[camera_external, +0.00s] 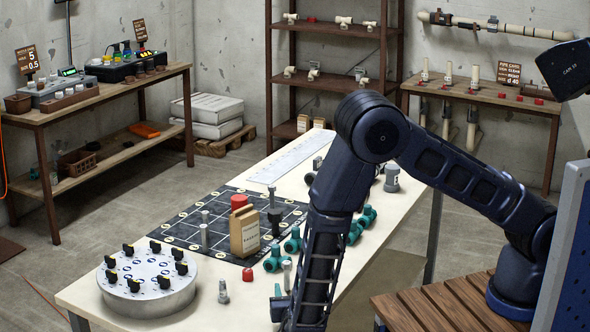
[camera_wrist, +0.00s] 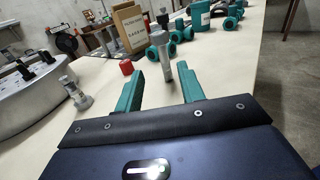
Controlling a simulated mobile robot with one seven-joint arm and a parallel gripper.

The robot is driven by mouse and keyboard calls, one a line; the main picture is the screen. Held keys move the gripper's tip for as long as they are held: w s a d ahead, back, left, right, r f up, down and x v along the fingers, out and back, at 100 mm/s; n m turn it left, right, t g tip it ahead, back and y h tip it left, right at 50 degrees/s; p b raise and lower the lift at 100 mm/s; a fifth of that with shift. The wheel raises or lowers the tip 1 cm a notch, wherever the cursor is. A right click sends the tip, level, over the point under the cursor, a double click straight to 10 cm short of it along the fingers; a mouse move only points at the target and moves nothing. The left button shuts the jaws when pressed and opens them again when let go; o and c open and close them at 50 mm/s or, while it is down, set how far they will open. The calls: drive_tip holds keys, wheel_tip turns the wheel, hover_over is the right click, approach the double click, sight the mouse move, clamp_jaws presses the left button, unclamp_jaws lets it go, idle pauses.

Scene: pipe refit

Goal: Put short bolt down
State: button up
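A grey bolt (camera_wrist: 160,52) stands upright on the pale table, just past the space between my fingertips in the wrist view. It also shows beside my gripper in the external view (camera_external: 287,272), its lower part hidden. My gripper (camera_wrist: 162,70) is open, low over the table, with a teal finger on each side of the bolt and gaps at both. A second grey bolt (camera_external: 223,292) stands head down to the left; it is in the wrist view too (camera_wrist: 75,93). I cannot tell which one is the short bolt.
A red cap (camera_external: 248,274) and a cardboard box (camera_external: 244,232) stand beyond the bolt. Teal valve fittings (camera_external: 274,259) lie behind it. A round metal turntable with black knobs (camera_external: 147,284) is at left. A dark grid mat (camera_external: 185,225) holds several parts. Bare table (camera_external: 245,310) lies between.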

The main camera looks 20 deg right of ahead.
sight(287, 274)
drive_tip(key=w, duration=0.3)
drive_tip(key=w+d, duration=0.1)
drive_tip(key=w, duration=0.2)
drive_tip(key=w+d, duration=0.1)
drive_tip(key=w, duration=0.3)
drive_tip(key=shift+c, duration=0.5)
clamp_jaws()
